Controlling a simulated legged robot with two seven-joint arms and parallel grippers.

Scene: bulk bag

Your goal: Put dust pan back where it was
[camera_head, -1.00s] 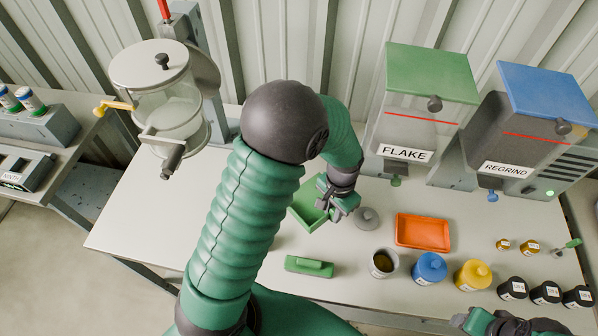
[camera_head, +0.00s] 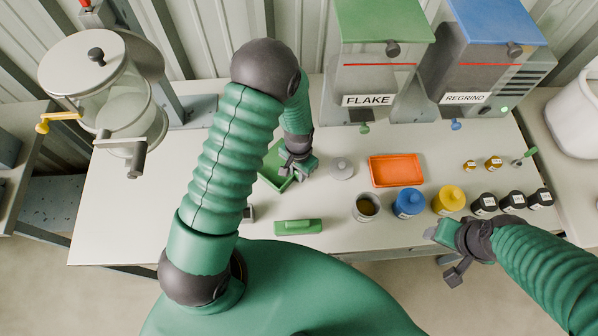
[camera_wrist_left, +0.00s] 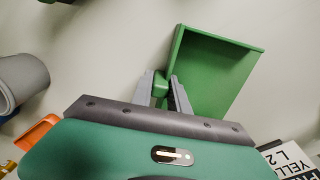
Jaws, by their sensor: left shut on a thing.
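The green dust pan (camera_head: 272,168) is over the white worktable, left of the grey lid. My left gripper (camera_head: 298,168) covers its handle in the head view. In the left wrist view, the pan's open tray (camera_wrist_left: 215,75) lies to the right of the fingers. The left fingers (camera_wrist_left: 164,92) are shut on its green handle. I cannot tell whether the pan touches the table. My right gripper (camera_head: 447,252) is at the table's front edge, apart from the pan; its finger gap is unclear.
A green brush or block (camera_head: 298,226) lies near the front edge. The grey lid (camera_head: 341,168), orange tray (camera_head: 396,170), grey cup (camera_head: 367,207), blue jar (camera_head: 409,203) and yellow jar (camera_head: 448,200) stand to the right. A clear vessel (camera_head: 105,95) is at left; the left tabletop is clear.

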